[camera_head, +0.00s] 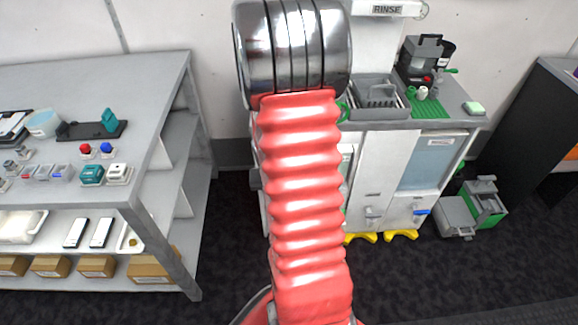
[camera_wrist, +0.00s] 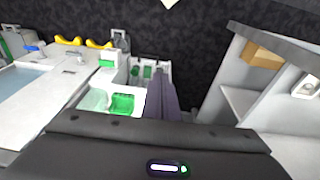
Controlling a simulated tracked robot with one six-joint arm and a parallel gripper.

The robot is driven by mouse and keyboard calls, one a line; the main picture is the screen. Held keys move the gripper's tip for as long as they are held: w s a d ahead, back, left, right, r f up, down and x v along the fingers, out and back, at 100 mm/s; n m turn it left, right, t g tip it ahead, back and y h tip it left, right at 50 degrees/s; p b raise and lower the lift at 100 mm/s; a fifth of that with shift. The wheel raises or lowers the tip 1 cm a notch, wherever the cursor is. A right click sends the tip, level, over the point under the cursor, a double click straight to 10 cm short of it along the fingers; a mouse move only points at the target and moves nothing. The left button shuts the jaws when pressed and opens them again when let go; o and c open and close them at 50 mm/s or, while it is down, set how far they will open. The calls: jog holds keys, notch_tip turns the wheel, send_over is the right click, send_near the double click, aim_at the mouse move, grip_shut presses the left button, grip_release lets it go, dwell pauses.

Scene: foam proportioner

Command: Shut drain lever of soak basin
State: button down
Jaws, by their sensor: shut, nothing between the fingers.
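The white wash cabinet (camera_head: 387,170) stands behind my arm, with a RINSE sign above it. Low on its front are a blue lever (camera_head: 422,212) and a grey lever (camera_head: 372,212); no readable label shows which basin each serves. In the wrist view, the blue lever (camera_wrist: 33,48) and grey lever (camera_wrist: 74,57) appear at upper left, with the cabinet front tilted. My gripper (camera_wrist: 161,73) shows there as closed grey fingers above a dark body, empty and right of both levers, touching neither. In the head view my red arm hides the gripper and the cabinet's left part.
Yellow feet (camera_head: 401,235) stick out below the cabinet. Grey and green cases (camera_head: 485,205) stand on the floor to its right, near a dark cabinet (camera_head: 530,125). A grey shelf bench (camera_head: 165,150) stands at left. Dark floor lies open between bench and cabinet.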

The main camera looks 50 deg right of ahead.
jog(key=w+d+f+m+t+h, duration=0.2)
jog(key=w+d+f+m+t, duration=0.15)
jog(key=d+f+m, duration=0.35)
jog(key=w+d+f+m+t+h, duration=0.2)
jog(key=d+f+m+t+h, duration=0.15)
jog(key=d+f, duration=0.55)
jog(key=s+r+m+t+h, duration=0.3)
jog(key=s+m+t, duration=0.3)
jog(key=m, duration=0.5)
jog(key=shift+s+t+h, duration=0.35)
jog(key=shift+t+h, duration=0.3)
jog(key=shift+t, duration=0.15)
jog(key=shift+d, duration=0.1)
